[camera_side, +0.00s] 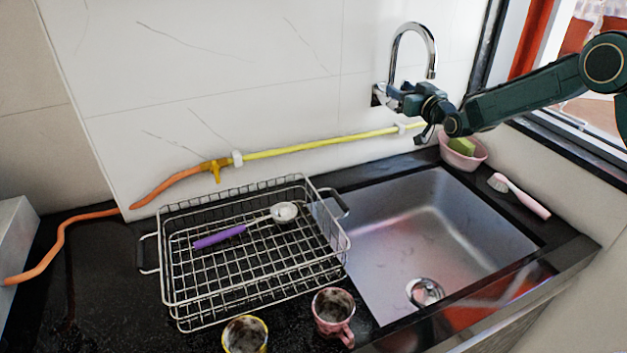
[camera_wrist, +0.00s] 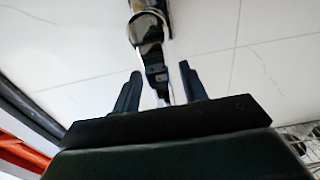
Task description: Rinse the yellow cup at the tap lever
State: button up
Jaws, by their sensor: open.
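The yellow cup (camera_side: 245,336) stands on the black counter at the bottom edge of the side view, with dark grime inside; its lower part is cut off. The chrome tap (camera_side: 414,32) has a curved spout and is fixed to the white wall above the sink. My gripper (camera_side: 394,94) is at the tap's base, far from the cup. In the wrist view my gripper (camera_wrist: 161,80) is open, with a dark lever-like part of the tap (camera_wrist: 155,72) showing between its fingers. I cannot tell whether the fingers touch it.
A pink cup (camera_side: 333,312), dirty inside, stands right of the yellow cup. A wire rack (camera_side: 165,260) holds a purple-handled ladle (camera_side: 225,236). The steel sink (camera_side: 400,230) is empty. A pink bowl with a sponge (camera_side: 463,155) and a brush (camera_side: 520,195) lie at right. A yellow hose (camera_side: 320,141) runs along the wall.

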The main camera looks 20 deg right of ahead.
jog(key=shift+w, duration=0.7)
grip_shut()
